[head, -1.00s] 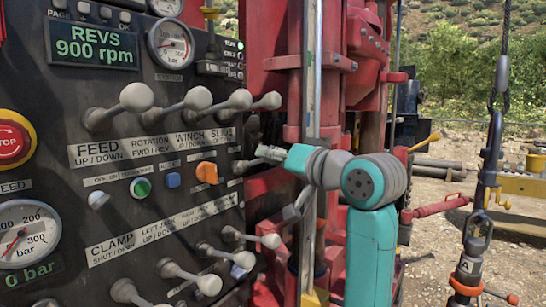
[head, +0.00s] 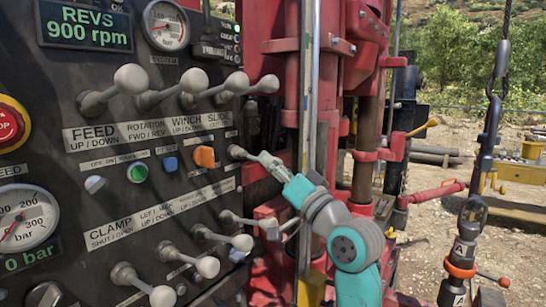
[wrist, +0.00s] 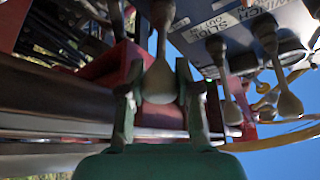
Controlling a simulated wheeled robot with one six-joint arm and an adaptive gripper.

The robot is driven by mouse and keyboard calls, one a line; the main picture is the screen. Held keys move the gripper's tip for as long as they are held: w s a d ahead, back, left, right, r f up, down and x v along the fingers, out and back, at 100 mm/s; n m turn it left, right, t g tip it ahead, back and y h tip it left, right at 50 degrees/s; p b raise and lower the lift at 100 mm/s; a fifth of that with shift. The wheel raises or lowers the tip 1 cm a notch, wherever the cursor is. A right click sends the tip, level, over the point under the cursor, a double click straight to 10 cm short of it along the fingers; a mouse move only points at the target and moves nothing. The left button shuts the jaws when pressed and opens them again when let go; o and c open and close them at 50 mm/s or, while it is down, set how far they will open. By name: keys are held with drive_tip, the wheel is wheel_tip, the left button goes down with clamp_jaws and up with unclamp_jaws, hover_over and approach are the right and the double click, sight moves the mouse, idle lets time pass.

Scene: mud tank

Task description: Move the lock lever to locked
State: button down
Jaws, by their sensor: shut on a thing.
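My gripper (head: 270,162) is at the right edge of the control panel, reaching in from the right. It is shut on the knob of a lever (head: 239,152), to the right of the orange switch and below the SLIDE label. I take this to be the lock lever, but its own label is too small to read. In the head view the lever slants down to the right, its knob mostly hidden by the fingers. The wrist view shows the lever's knob (wrist: 160,82) between the two fingers of the gripper (wrist: 160,95), with its shaft running up toward the panel.
The black panel (head: 60,85) carries an upper row of knobbed levers (head: 194,80) and a lower row (head: 205,267). One lower lever (head: 266,225) sits just below my gripper. A red mast (head: 275,65) with vertical pipes stands close behind it.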

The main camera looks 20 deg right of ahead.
drive_tip(key=shift+w+a+f, duration=0.1)
drive_tip(key=shift+w+f, duration=0.1)
drive_tip(key=shift+f, duration=0.6)
drive_tip(key=shift+w+a+f, duration=0.1)
drive_tip(key=shift+w+f, duration=0.05)
drive_tip(key=shift+f, duration=0.7)
drive_tip(key=c, duration=0.8)
unclamp_jaws()
drive_tip(key=shift+w, duration=0.1)
drive_tip(key=v, duration=1.2)
